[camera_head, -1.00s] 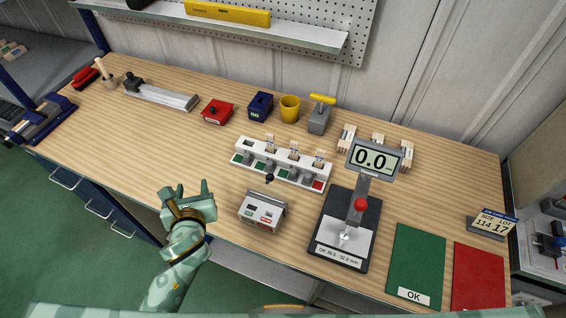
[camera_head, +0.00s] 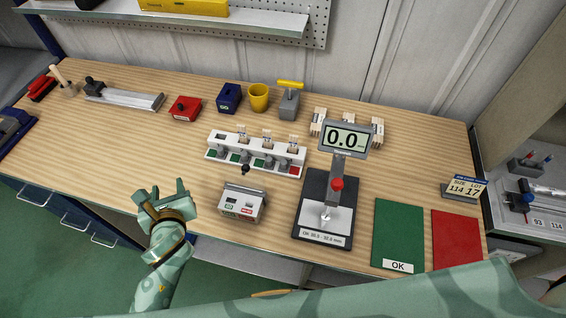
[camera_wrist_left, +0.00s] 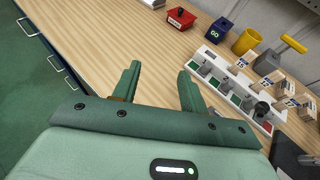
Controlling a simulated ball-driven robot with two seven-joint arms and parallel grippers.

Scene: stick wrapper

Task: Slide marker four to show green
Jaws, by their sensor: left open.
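A white rack (camera_head: 255,155) with a row of stations stands mid-bench. Small windows along its front show green at the left and middle stations. The window at the right end, station four (camera_head: 294,169), shows red. The rack also shows at the right of the left wrist view (camera_wrist_left: 235,88), partly behind a dark round knob (camera_wrist_left: 262,107). My left gripper (camera_head: 168,190) is open and empty, left of the rack and nearer the bench's front edge. Its two fingers (camera_wrist_left: 160,72) stand apart over bare wood in the wrist view. My right gripper is out of view.
A grey box (camera_head: 242,203) with small windows sits before the rack. A gauge (camera_head: 345,138) stands to the right, beside a green mat (camera_head: 399,232) and red mat (camera_head: 455,240). A red box (camera_head: 185,108), blue box (camera_head: 229,98) and yellow cup (camera_head: 259,97) stand behind.

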